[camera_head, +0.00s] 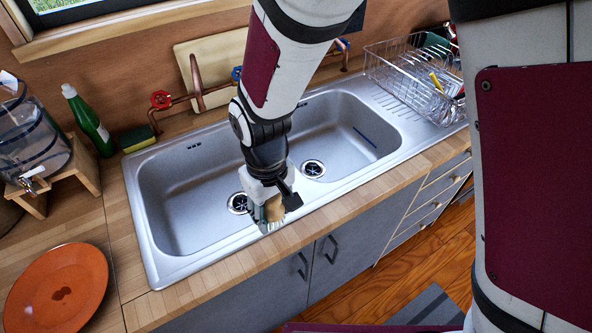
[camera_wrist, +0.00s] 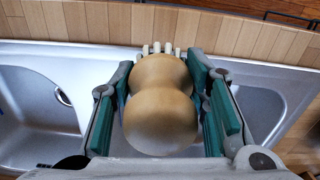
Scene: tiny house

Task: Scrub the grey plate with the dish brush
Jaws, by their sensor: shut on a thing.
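My gripper (camera_head: 268,208) is shut on the wooden dish brush (camera_head: 275,211) and holds it over the sink's front rim. In the wrist view the brush's rounded wooden body (camera_wrist: 160,115) sits between the green finger pads of my gripper (camera_wrist: 162,82). Its pale bristles point away from the wrist, towards the counter edge. I see no grey plate. An orange-brown plate (camera_head: 85,270) with dark wet-looking stains lies on the counter at lower left, well apart from my gripper.
The double steel sink (camera_head: 180,205) looks empty. A wire dish rack (camera_head: 400,75) stands at the right. A green bottle (camera_head: 90,125), a sponge (camera_head: 138,138) and a water dispenser (camera_head: 30,135) stand at the left. Copper pipes with red and blue valves run behind the sink.

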